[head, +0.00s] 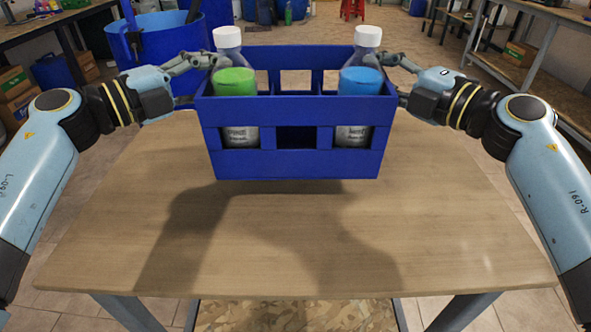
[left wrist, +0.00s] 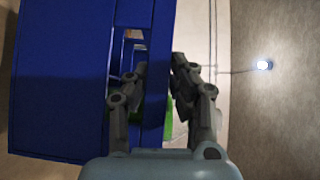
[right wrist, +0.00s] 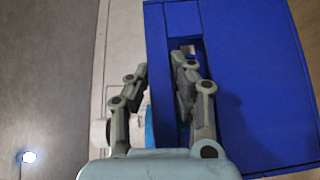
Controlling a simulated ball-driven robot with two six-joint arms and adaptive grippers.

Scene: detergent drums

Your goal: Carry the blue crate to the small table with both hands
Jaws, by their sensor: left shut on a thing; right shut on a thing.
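The blue crate (head: 295,165) is held level above a wooden table (head: 300,240), its shadow falling on the tabletop.
A blue drum (head: 155,50) stands behind on the left. A workbench (head: 545,75) runs along the right, with boxes (head: 515,55) beneath. A red stool (head: 352,8) is at the back. The table's front half is bare.

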